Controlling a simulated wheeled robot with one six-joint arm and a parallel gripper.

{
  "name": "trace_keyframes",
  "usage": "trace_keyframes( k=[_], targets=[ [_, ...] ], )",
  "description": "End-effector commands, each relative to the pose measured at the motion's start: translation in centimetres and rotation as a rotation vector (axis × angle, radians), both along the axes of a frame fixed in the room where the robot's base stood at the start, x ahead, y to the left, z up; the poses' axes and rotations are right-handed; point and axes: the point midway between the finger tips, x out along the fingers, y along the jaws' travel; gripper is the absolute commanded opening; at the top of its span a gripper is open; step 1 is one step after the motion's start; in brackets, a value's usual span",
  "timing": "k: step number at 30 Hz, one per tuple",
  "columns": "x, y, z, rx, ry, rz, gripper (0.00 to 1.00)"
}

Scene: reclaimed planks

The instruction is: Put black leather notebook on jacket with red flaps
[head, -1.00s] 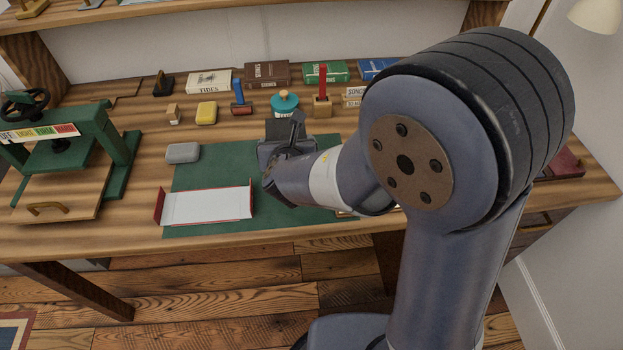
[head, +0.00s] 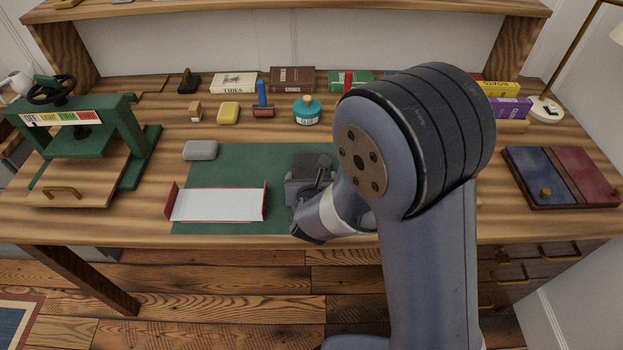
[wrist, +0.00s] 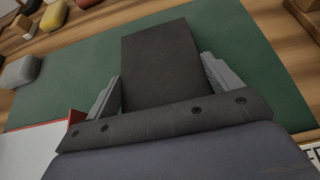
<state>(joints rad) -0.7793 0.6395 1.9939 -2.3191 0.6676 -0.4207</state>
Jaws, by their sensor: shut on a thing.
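The black leather notebook (wrist: 160,65) is between the two fingers of my gripper (wrist: 160,80) in the wrist view, with a finger against each side. In the head view my gripper (head: 309,180) is over the right part of the green mat, and the notebook there is hard to tell from the dark gripper. The jacket with red flaps (head: 217,204) lies open on the mat, left of my gripper, with a white middle and raised red flaps at both ends. Part of the jacket (wrist: 35,148) shows at the lower left of the wrist view.
A grey block (head: 201,150) sits at the mat's upper left corner. A green press (head: 85,140) stands at left. A yellow block (head: 228,112), a teal pot (head: 307,110) and several books line the back. A blue and red tray (head: 560,177) is at right.

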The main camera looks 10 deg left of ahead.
Motion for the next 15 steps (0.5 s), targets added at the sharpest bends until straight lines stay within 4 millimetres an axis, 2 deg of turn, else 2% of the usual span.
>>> trace_keyframes(
  k=[8, 9, 15],
  targets=[
    [0.03, 0.02, -0.29, 0.001, -0.001, 0.000, 0.57],
    [0.01, 0.00, -0.32, 0.001, 0.000, 0.000, 0.86],
    [0.00, 0.00, -0.21, 0.001, 0.000, 0.000, 1.00]
  ],
)
